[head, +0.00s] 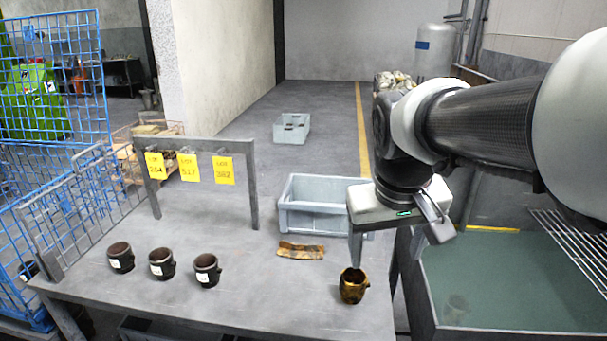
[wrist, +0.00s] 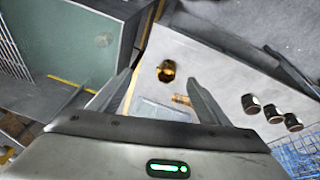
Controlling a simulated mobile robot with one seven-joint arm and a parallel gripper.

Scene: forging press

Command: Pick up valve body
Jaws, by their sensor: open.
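A brass-brown, cup-shaped valve body (head: 353,288) stands upright near the front right edge of the grey table. It also shows in the wrist view (wrist: 166,72), between the fingertips in the picture. My gripper (head: 400,252) is open and empty, above the table's right edge. One finger hangs just over the brass-brown body in the head view, apparently without holding it. In the wrist view both fingers (wrist: 161,77) are spread wide.
A brown curved piece (head: 301,251) lies on the table (head: 240,310). A grey bin (head: 300,222) stands at the back edge. A frame with yellow tags (head: 188,167) rises behind the row. A green-floored tank (head: 520,280) is at right, and a blue wire cage (head: 60,110) at left.

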